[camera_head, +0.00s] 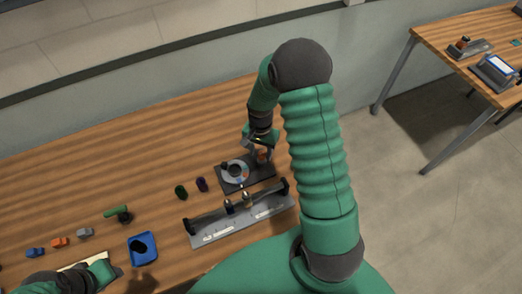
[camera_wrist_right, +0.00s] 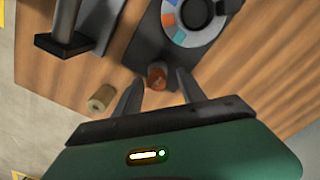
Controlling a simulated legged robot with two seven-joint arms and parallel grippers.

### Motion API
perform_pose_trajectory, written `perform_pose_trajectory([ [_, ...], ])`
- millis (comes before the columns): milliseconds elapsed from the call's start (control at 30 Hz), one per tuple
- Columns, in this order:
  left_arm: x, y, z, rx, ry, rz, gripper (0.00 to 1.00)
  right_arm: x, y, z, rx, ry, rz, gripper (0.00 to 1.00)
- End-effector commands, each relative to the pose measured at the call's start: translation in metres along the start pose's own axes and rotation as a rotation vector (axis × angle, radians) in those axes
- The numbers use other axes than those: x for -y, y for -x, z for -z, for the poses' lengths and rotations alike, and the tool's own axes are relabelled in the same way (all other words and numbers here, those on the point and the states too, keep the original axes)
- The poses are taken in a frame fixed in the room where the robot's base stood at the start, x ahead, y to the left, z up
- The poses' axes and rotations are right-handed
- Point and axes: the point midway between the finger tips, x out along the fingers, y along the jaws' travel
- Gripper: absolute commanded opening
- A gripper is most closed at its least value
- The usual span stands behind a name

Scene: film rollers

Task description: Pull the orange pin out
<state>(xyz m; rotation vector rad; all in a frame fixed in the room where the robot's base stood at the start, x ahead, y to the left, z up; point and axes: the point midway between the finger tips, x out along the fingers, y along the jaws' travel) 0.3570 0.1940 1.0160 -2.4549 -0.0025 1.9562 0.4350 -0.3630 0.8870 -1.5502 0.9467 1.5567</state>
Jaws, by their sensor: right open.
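The orange pin (camera_wrist_right: 157,77) shows in the right wrist view as a short upright orange-brown cylinder at the edge of a dark plate (camera_wrist_right: 150,40) that carries a grey dial with coloured segments. In the head view the pin (camera_head: 263,156) is a small orange spot, partly hidden by my gripper. My right gripper (camera_wrist_right: 160,80) is open, with its two fingertips on either side of the pin; I cannot tell if they touch it. In the head view the right gripper (camera_head: 258,150) is over the plate's far right corner. My left gripper (camera_head: 102,272) is at the lower left; its jaws are unclear.
A grey rack (camera_head: 235,222) with raised ends stands nearer than the plate. A tan roller (camera_wrist_right: 101,99) lies beside the plate. A blue tray (camera_head: 143,249), green tool (camera_head: 117,212) and small coloured blocks are at left. A second table (camera_head: 470,45) stands apart at right.

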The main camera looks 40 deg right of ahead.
Motion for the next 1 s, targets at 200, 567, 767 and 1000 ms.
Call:
perform_pose_trajectory([
  [200,0.0002,0.0002,-0.0002,0.000,0.001,0.000,0.36,-0.0012,-0.0049,0.0028,0.003,-0.001,0.001,0.48],
  [567,0.0000,0.0002,-0.0001,0.000,0.000,0.000,0.36,-0.0010,-0.0046,0.0031,0.003,-0.001,0.001,0.10],
  [767,0.0001,0.0002,-0.0001,0.000,0.000,0.000,0.36,-0.0010,-0.0038,0.0025,0.002,-0.001,0.000,0.00],
  [1000,0.0001,0.0005,-0.0001,0.000,0.000,0.000,0.36,-0.0008,-0.0035,0.0016,0.004,0.000,0.001,0.00],
])
